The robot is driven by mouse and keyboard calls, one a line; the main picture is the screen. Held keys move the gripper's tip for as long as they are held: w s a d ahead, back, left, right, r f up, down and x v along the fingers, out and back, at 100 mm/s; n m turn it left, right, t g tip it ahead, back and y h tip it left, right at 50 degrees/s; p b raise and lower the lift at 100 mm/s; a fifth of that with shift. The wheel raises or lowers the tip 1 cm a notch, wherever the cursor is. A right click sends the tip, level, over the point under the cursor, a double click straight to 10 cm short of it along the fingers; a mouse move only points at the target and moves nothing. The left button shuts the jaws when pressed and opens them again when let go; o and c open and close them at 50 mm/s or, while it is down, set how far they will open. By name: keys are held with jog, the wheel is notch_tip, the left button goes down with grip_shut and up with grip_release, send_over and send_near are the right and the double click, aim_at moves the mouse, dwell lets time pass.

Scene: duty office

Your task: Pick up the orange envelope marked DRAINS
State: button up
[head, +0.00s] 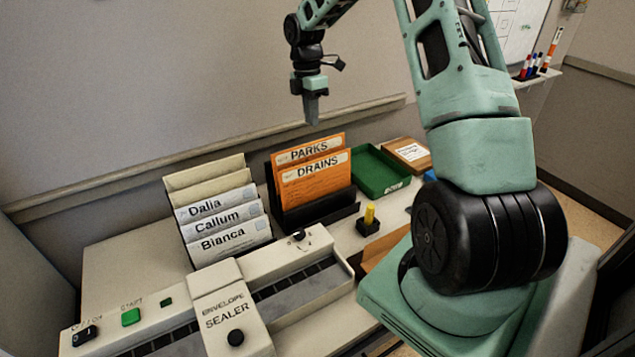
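The orange envelope marked DRAINS (315,185) stands upright in a black holder (318,213). It is the front one of two orange envelopes; the PARKS envelope (308,150) stands right behind it and shows above its top edge. My gripper (312,108) hangs above and behind the holder, pointing down, apart from the envelopes. Its fingers look like one narrow shape from this angle, so their opening cannot be seen. No envelope shows at the fingers. The lower part of the DRAINS envelope is hidden by the holder's front.
The envelope sealer (232,310) lies in front. A green tray (385,172) and a brown box (410,153) are at right. A yellow-topped item (369,215) stands right of the holder.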

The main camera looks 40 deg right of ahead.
aim_at(316, 160)
jog(key=f, duration=0.3)
jog(key=s+f+p, duration=0.1)
jog(key=f, duration=0.2)
jog(key=f+p, duration=0.1)
jog(key=f, duration=0.2)
jog(key=shift+s+a+f, duration=0.15)
jog(key=shift+a, duration=0.05)
jog(key=shift+s+f+p, duration=0.2)
jog(key=shift+f+p, duration=0.6)
jog(key=shift+f, duration=0.5)
jog(key=shift+s+f+p, duration=0.2)
jog(key=shift+f+p, duration=0.6)
jog(key=shift+f, duration=0.5)
grip_shut()
